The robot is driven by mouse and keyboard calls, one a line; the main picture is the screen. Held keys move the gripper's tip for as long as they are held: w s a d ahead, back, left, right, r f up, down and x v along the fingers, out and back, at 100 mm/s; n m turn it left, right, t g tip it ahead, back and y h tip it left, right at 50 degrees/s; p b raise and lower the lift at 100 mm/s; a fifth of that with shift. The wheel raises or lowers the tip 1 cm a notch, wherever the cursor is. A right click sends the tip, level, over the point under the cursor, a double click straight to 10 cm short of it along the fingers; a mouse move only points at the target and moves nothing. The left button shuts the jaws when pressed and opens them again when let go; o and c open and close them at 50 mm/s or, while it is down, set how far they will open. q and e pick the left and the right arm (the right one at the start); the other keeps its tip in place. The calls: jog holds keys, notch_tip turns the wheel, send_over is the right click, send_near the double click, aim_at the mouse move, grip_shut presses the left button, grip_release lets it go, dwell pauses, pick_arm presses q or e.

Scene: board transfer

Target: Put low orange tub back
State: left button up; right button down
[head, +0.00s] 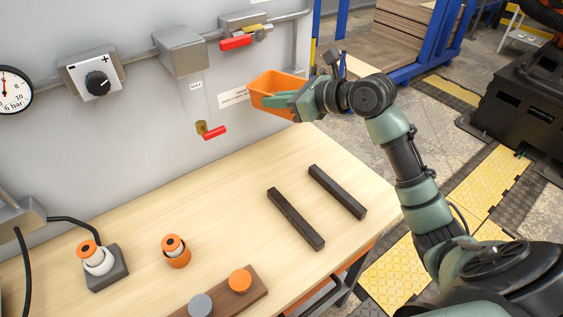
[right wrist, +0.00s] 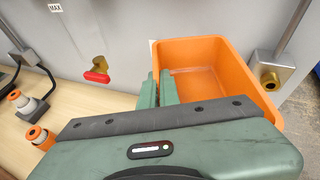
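The orange tub (head: 264,85) is up beside the grey panel, above the far right end of the table, with its open top showing. In the right wrist view the tub (right wrist: 233,62) looks empty in the part I can see. My right gripper (head: 272,101) is at the tub's near side. In the right wrist view the fingers of my right gripper (right wrist: 159,90) are close together with the tub's left wall between them, one outside and one inside. The gripper body hides the tub's lower part. My left gripper is not in view.
Two dark bars (head: 295,218) lie apart on the wooden table (head: 225,205). Several orange-topped parts, including one on a dark block (head: 107,271), stand at the front left. Red-handled valves (head: 214,132) and pipes stick out from the panel (head: 130,130). The table middle is clear.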

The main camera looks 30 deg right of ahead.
notch_tip(320, 180, down, 14)
jog(key=shift+f+b, duration=0.1)
jog(key=shift+b, duration=0.45)
notch_tip(320, 180, down, 5)
jog(key=shift+f+b, duration=0.1)
jog(key=shift+b, duration=0.2)
jog(key=c, duration=1.7)
grip_release()
jog(key=shift+s, duration=0.15)
jog(key=v, duration=1.2)
